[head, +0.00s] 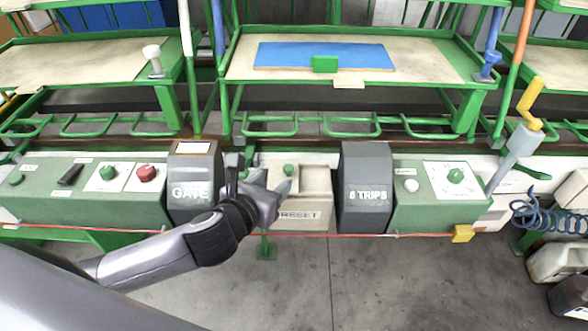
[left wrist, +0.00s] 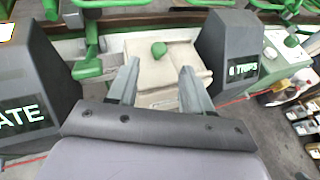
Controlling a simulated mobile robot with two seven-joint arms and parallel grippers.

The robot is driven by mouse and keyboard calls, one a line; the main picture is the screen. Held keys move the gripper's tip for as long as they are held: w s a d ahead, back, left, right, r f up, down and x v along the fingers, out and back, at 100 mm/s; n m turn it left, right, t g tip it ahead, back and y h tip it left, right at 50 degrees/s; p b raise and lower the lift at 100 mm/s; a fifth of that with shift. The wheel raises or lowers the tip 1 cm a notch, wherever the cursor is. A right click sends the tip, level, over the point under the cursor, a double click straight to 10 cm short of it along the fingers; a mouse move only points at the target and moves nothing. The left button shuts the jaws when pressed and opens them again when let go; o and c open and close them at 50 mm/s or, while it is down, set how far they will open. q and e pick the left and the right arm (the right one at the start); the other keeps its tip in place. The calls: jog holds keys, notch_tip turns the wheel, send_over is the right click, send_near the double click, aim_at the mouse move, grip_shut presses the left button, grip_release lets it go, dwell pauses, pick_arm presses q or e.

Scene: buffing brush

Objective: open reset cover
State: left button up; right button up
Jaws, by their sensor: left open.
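The reset box (head: 305,212) is beige, with a RESET label on its front. It sits between two dark grey housings at the centre of the head view. A raised beige piece (head: 310,178) with a green knob (head: 289,170) is on its top. My left gripper (head: 277,184) is at the left front of the box in the head view, fingers open. In the left wrist view the box top (left wrist: 165,70) and green knob (left wrist: 159,49) show between and beyond the spread fingers (left wrist: 160,72). I cannot tell whether a finger touches the box. My right gripper is not in view.
The GATE housing (head: 192,185) stands left of the reset box, the 6 TRIPS housing (head: 364,190) right of it. Green panels with buttons (head: 146,173) and a dial (head: 455,176) lie further out. A red cord (head: 345,235) runs along the front. Green-framed trays stand behind.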

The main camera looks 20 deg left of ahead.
aim_at(288, 168)
pick_arm(q)
jog(key=shift+b+x, duration=0.4)
jog(key=shift+x, duration=3.05)
grip_shut()
